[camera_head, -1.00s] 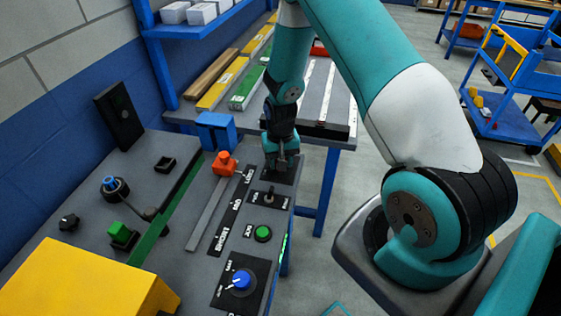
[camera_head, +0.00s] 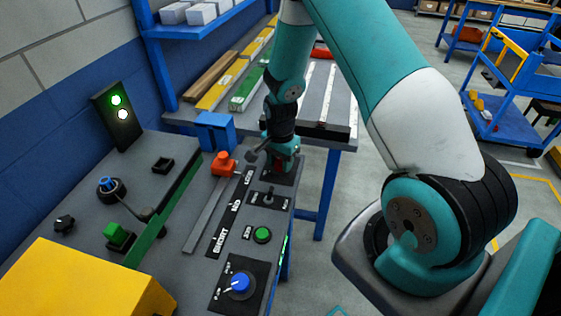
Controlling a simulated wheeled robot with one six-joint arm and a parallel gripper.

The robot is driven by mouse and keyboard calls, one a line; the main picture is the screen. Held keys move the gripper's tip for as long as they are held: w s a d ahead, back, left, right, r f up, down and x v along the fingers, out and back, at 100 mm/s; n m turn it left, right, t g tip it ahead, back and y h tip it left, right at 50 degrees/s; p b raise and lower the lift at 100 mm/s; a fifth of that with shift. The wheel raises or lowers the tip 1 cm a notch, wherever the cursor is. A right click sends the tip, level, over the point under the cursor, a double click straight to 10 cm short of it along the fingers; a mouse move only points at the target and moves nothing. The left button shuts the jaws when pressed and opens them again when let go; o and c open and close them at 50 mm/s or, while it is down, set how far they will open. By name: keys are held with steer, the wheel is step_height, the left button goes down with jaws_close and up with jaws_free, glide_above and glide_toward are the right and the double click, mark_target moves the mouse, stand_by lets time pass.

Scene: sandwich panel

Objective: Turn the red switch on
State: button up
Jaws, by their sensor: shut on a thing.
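My gripper (camera_head: 270,158) is at the far end of the grey control panel (camera_head: 222,262), low over a dark plate. It is shut on the red switch (camera_head: 284,162), of which only a small bit of red shows; the fingers hide the rest. I cannot read the switch's position. The black lamp box (camera_head: 119,122) at the back left shows a green lamp and a whitish lamp, both lit.
An orange slider knob (camera_head: 223,164), a small toggle switch (camera_head: 268,198), a green button (camera_head: 262,235) and a blue knob (camera_head: 240,283) are near my gripper on the panel. A blue bracket (camera_head: 214,132) stands behind. A yellow box (camera_head: 80,285) fills the front left.

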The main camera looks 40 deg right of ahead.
steer(key=shift+m, duration=0.5)
steer(key=o, duration=0.9)
steer(key=shift+r, duration=0.15)
step_height(320, 180, up, 17)
steer(key=b, duration=0.1)
steer(key=shift+b, duration=0.35)
steer(key=shift+r, duration=0.1)
